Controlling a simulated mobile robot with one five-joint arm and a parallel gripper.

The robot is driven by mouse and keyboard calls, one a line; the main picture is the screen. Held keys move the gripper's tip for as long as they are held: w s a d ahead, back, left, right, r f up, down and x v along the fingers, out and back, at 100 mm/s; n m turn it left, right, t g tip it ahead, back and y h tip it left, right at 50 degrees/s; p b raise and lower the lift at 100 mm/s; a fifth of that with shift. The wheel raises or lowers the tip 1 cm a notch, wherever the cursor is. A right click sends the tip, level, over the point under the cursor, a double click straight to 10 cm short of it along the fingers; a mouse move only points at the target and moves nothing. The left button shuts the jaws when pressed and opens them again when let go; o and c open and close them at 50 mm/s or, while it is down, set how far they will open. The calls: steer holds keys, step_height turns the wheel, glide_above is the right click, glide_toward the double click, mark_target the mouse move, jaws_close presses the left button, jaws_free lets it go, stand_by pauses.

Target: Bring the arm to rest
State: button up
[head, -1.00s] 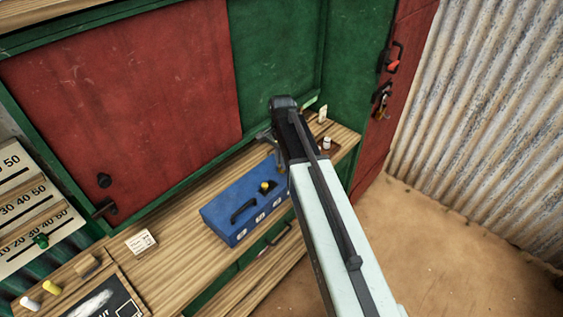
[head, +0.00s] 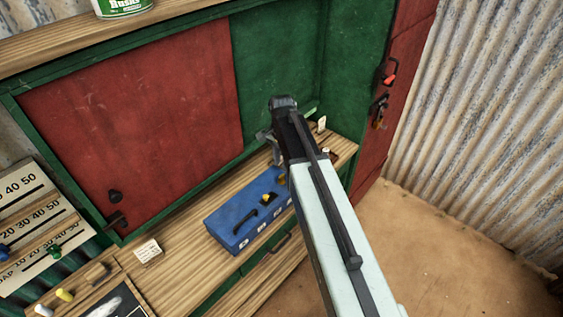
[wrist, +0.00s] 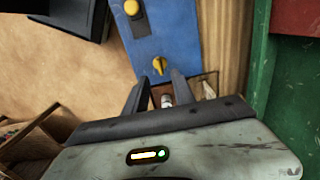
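My arm reaches from the bottom right of the head view over the wooden counter (head: 190,262). My gripper (head: 266,142) hangs at its far end, near the back right of the counter, beyond the blue box (head: 232,222). In the wrist view the two dark fingers of my gripper (wrist: 158,88) stand apart with nothing held between them. A small whitish piece (wrist: 167,101) shows in the gap, seemingly lower down on a brown holder. The blue box, with a yellow knob (wrist: 159,66), lies just past the fingertips there.
A green frame with a red panel (head: 130,120) stands behind the counter. A scale board (head: 40,225) with sliders is at left, and a small white card (head: 148,250) lies on the counter. Corrugated metal (head: 480,100) stands at right. Bare floor (head: 440,240) lies at lower right.

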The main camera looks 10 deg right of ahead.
steer(key=shift+r, duration=0.8)
steer(key=shift+f, duration=0.15)
steer(key=shift+s+f, duration=0.2)
steer(key=s+f+n+b, duration=0.4)
steer(key=s+n, duration=0.1)
steer(key=s, duration=0.2)
steer(key=s+f+n+b, duration=0.4)
steer(key=s+n, duration=0.2)
steer(key=s, duration=0.1)
steer(key=shift+s+f+b, duration=0.15)
steer(key=shift+f+b, duration=0.05)
steer(key=shift+b, duration=0.15)
steer(key=shift+a, duration=0.1)
